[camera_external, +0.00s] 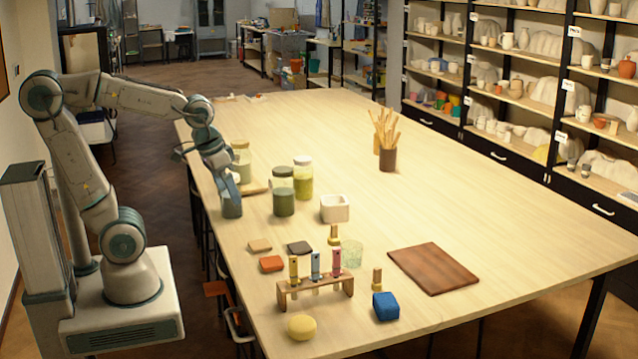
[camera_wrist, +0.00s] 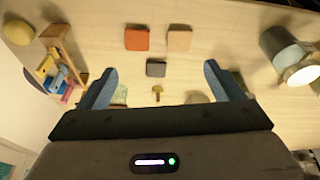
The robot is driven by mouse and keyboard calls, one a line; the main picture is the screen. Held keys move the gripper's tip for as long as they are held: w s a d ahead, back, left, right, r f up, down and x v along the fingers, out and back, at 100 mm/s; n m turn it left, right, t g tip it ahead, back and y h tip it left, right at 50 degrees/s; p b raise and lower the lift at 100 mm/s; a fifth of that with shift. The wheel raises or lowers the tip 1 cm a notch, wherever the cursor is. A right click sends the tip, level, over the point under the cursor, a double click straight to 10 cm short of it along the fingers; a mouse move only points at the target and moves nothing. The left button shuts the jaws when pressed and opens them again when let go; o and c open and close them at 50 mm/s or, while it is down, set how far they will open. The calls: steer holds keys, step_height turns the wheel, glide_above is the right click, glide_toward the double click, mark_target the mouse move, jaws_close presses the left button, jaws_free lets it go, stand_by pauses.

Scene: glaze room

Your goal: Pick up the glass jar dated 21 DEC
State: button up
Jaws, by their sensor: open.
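Several glass jars stand near the left edge of the table: a pale-lidded jar (camera_external: 241,168), a blue-green jar (camera_external: 232,206), a dark green jar (camera_external: 284,200) and a yellow-green jar with a pale lid (camera_external: 303,182). No date can be read on any of them, so I cannot tell which is 21 DEC. My gripper (camera_external: 228,180) is in front of or above the blue-green jar in the external view; contact cannot be told. In the wrist view my gripper (camera_wrist: 163,85) is open with nothing held. A grey-green jar with a pale top (camera_wrist: 285,50) lies outside the fingers at right.
A white square pot (camera_external: 335,208) stands right of the jars. The table's far right is clear.

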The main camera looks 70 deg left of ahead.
steer(key=w+a+r+n, duration=0.4)
steer(key=w+a, duration=0.2)
steer(key=w, duration=0.4)
steer(key=n+g+y, duration=0.3)
steer(key=n+y, duration=0.1)
steer(key=n, duration=0.8)
glide_toward(302, 159)
steer(key=p+x, duration=0.1)
steer(key=x, duration=0.7)
steer(key=shift+s+d+f+p, duration=0.1)
steer(key=shift+f+p, duration=0.1)
steer(key=shift+p, duration=0.2)
steer(key=shift+w+p+x, duration=0.15)
steer(key=shift+p+x, duration=0.4)
steer(key=shift+x, duration=0.8)
steer(key=shift+w+p+x, duration=0.15)
steer(key=shift+p+x, duration=0.4)
steer(key=shift+x, duration=0.8)
steer(key=shift+r, duration=0.1)
steer(key=shift+c, duration=0.3)
steer(key=shift+a+r, duration=0.1)
steer(key=shift+a, duration=0.15)
jaws_close()
